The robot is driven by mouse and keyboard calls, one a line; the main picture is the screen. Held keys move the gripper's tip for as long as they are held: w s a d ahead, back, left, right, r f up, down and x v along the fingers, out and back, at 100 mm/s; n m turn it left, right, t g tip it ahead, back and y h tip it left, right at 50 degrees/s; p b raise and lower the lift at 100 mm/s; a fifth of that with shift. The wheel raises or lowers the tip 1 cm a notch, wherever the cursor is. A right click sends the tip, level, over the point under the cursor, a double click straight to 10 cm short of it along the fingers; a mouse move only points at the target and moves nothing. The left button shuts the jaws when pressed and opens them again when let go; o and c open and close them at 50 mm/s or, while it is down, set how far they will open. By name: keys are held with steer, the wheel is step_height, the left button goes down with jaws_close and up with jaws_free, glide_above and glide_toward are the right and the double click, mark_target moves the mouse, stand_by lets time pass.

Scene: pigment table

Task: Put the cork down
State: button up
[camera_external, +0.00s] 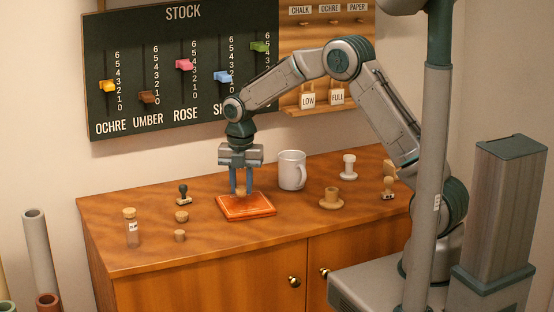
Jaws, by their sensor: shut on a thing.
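My gripper (241,190) points straight down over the wooden cabinet top. Its two blue fingers are shut on a small tan cork (241,191). The cork is at the fingertips, over the orange-red square pad (258,209). I cannot tell whether the cork touches the pad or hangs just above it. Two other small cork-like pieces lie to the left: one (181,216) nearer the pad and one (179,236) closer to the front edge. A corked glass bottle (132,230) stands upright further left.
A white mug (291,170) stands close behind and right of the pad. A dark-handled stamp (183,195) is left of it. A round wooden stand (331,200), a pale spool (348,166) and another stamp (388,189) are to the right. The front strip of the cabinet top (240,238) is clear.

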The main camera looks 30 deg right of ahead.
mark_target(241, 188)
steer(key=shift+f, duration=1.5)
steer(key=shift+f, duration=0.2)
steer(key=o, duration=0.9)
steer(key=shift+r, duration=0.15)
step_height(241, 188, up, 12)
steer(key=shift+d+r, duration=0.1)
steer(key=shift+r, duration=0.05)
